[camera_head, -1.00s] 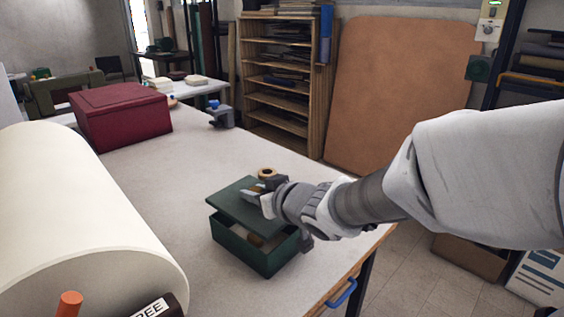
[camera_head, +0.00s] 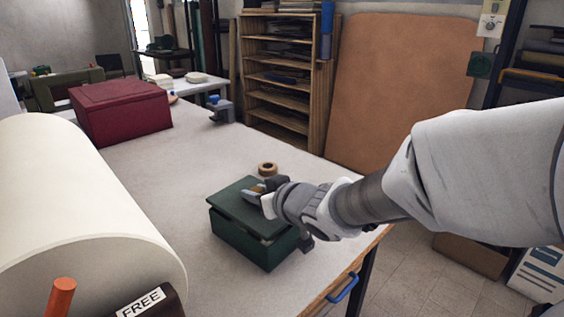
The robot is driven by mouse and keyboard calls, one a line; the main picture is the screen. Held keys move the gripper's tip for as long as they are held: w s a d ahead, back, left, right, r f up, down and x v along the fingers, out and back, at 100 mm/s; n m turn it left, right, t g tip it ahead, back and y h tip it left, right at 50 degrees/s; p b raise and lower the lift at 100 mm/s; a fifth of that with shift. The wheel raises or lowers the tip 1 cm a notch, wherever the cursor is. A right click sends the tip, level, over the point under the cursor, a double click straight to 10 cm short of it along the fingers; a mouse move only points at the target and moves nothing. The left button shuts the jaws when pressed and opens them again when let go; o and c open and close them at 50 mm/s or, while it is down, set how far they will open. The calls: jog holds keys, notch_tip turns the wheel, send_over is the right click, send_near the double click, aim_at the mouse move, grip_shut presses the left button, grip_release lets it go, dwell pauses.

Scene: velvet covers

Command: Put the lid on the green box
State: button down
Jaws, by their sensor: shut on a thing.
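The green box (camera_head: 243,246) stands on the table near its front right edge. Its dark green lid (camera_head: 236,206) lies over the box opening, slightly askew, with a narrow gap along the front right side. I cannot tell whether the lid touches the rim all round. My gripper (camera_head: 262,196) is above the lid and shut on it, at a handle that is mostly hidden by the fingers. The inside of the box is almost wholly covered.
A roll of tape (camera_head: 268,169) lies just behind the box. A large cream roll (camera_head: 75,215) fills the left front, with an orange-handled thing (camera_head: 62,297) before it. A red box (camera_head: 122,113) and a grey clamp (camera_head: 221,110) stand farther back. The table (camera_head: 178,160) between is clear.

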jog(key=shift+f+b, duration=0.7)
jog(key=shift+f, duration=0.2)
jog(key=c, duration=0.5)
grip_release()
jog(key=shift+r, duration=0.1)
jog(key=shift+c, duration=0.2)
